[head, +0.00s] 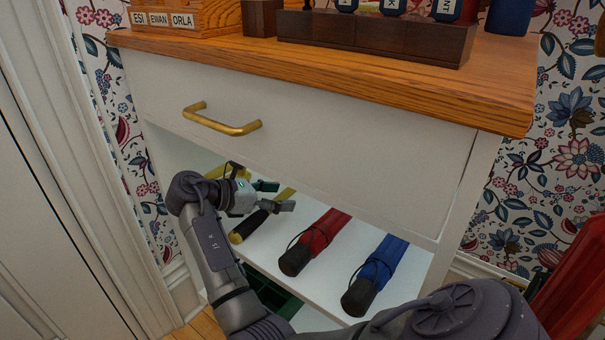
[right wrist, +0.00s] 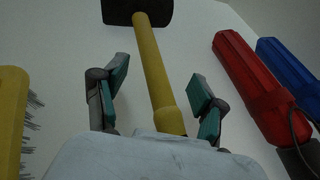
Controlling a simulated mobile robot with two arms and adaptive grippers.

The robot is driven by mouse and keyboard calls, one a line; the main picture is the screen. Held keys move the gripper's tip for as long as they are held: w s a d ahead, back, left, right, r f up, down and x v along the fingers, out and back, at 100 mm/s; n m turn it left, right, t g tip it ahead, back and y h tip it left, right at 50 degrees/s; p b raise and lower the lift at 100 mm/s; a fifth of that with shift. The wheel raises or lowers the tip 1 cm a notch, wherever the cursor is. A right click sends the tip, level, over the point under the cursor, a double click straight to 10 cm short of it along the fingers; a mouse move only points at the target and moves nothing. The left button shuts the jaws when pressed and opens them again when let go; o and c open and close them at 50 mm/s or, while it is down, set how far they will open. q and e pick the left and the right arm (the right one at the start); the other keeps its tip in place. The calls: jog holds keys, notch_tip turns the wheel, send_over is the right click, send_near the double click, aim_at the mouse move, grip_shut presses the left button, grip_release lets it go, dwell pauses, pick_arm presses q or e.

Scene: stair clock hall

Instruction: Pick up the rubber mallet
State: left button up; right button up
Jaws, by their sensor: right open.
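The rubber mallet lies on the white shelf under the drawer. In the right wrist view its black head (right wrist: 138,11) is at the top, and its yellow handle (right wrist: 155,65) runs down between my fingers. In the head view its dark grip with a yellow end (head: 249,226) shows at the shelf's front, and its head is hidden. My right gripper (head: 277,196) is open over the handle. In the right wrist view its fingers (right wrist: 158,76) stand on either side of the handle, apart from it. My left gripper is not in view.
A red umbrella (head: 318,238) and a blue umbrella (head: 378,270) lie to the right of the mallet. A yellow brush (right wrist: 12,115) lies to its left. The drawer front (head: 300,150) with a brass handle (head: 222,121) hangs close above the gripper.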

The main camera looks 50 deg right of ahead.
grip_shut()
dwell(0.3)
jog(key=shift+r, duration=0.1)
